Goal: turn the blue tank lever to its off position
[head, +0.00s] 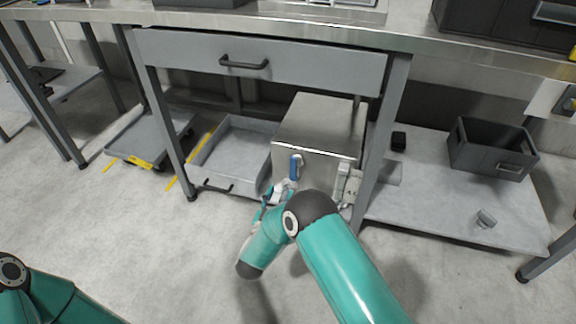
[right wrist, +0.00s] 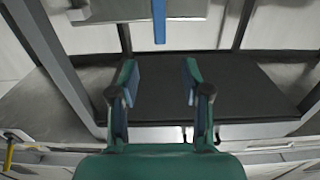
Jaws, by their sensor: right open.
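The blue tank lever (head: 294,167) points up and down on the front face of the steel tank (head: 318,125), under the workbench. In the right wrist view the lever (right wrist: 159,22) hangs at the top middle, in line with the gap between my fingers but beyond the tips. My right gripper (head: 280,190) is just below the lever in the head view, partly hidden by my own arm. In the right wrist view my right gripper (right wrist: 162,75) is open with nothing between its fingers. My left gripper is outside the view.
The workbench drawer (head: 250,63) is above the tank, and a bench leg (head: 380,145) stands close to its right. A grey open tray (head: 235,145) lies to its left. A black crate (head: 490,150) is on the right lower shelf. The floor in front is clear.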

